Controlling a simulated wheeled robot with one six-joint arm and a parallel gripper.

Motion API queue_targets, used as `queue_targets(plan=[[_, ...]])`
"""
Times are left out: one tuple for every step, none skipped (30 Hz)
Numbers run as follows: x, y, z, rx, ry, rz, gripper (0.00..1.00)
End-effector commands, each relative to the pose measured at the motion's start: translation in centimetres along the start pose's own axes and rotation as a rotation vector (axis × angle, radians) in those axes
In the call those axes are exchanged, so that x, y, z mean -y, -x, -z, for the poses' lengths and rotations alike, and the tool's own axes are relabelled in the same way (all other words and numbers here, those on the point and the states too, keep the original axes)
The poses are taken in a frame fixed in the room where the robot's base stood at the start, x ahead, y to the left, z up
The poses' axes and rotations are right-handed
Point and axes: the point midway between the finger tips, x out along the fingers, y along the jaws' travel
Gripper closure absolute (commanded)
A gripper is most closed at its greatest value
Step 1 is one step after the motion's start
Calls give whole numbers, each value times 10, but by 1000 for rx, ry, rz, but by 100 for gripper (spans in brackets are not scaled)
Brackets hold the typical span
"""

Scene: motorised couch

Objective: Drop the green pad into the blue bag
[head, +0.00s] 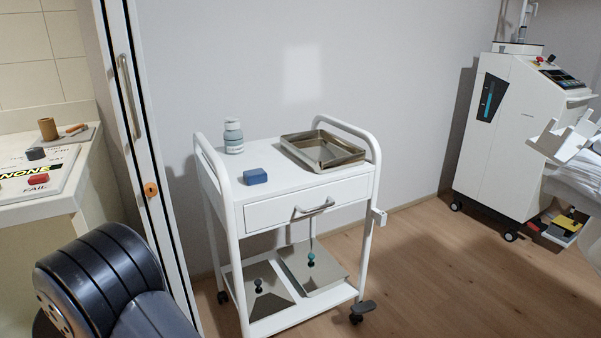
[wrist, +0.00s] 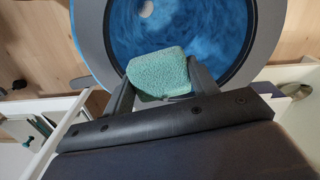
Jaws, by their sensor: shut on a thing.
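My gripper (wrist: 162,82) is shut on the green pad (wrist: 160,70), with a dark finger on each side of it in the wrist view. The pad has a rough, spongy surface. Behind it in the wrist view is the blue bag, a round opening with a wide grey rim (wrist: 263,40) and a mottled blue inside (wrist: 215,28). The pad overlaps the near part of the opening in the picture; its height above the bag is hard to tell. Neither the pad, the bag nor my gripper shows in the head view.
A white trolley (head: 310,182) carries a bottle (head: 233,137), a blue block (head: 255,176) and a metal tray (head: 322,160). A white machine (head: 505,130) stands at the right. A counter (head: 45,215) is at the left. Wooden floor (head: 450,270) is clear right of the trolley.

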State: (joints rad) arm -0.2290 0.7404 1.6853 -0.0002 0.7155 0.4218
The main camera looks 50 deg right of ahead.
Motion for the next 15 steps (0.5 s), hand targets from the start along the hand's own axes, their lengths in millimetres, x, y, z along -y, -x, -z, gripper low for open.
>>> queue_targets(plan=[[0, -11, 0, 1, 0, -1, 66], [0, -15, 0, 2, 0, -1, 66], [0, -20, 0, 2, 0, -1, 66], [0, -24, 0, 2, 0, -1, 66], [0, -28, 0, 2, 0, -1, 66], [0, -33, 0, 2, 0, -1, 66], [0, -36, 0, 2, 0, -1, 66], [0, -38, 0, 2, 0, -1, 66], [0, -41, 0, 2, 0, -1, 66], [0, -43, 0, 1, 0, -1, 66], [0, -44, 0, 1, 0, 0, 66], [0, -45, 0, 1, 0, 0, 66], [0, -45, 0, 1, 0, 0, 66], [0, -45, 0, 0, 0, 0, 66], [0, -45, 0, 0, 0, 0, 66]])
